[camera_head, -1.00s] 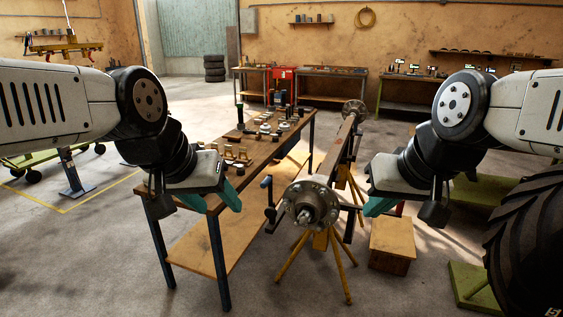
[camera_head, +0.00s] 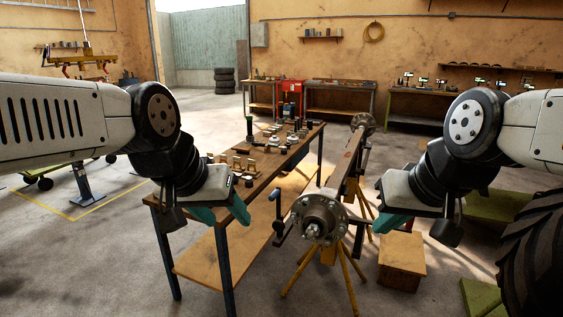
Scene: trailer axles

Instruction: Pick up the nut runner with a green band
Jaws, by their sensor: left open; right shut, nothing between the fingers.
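A dark upright tool (camera_head: 249,126) with a hint of green near its top stands on the far left part of the wooden workbench (camera_head: 262,172). It may be the nut runner with a green band, but it is too small to be sure. My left gripper (camera_head: 224,214) is open and empty, with teal fingers, in front of the bench's near end and well short of the tool. My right gripper (camera_head: 392,223) is shut and empty, to the right of the axle hub.
A trailer axle (camera_head: 322,217) on yellow stands runs beside the bench on its right. Several small parts (camera_head: 238,162) cover the bench top. A wooden box (camera_head: 402,262) and a large tyre (camera_head: 545,245) are at right.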

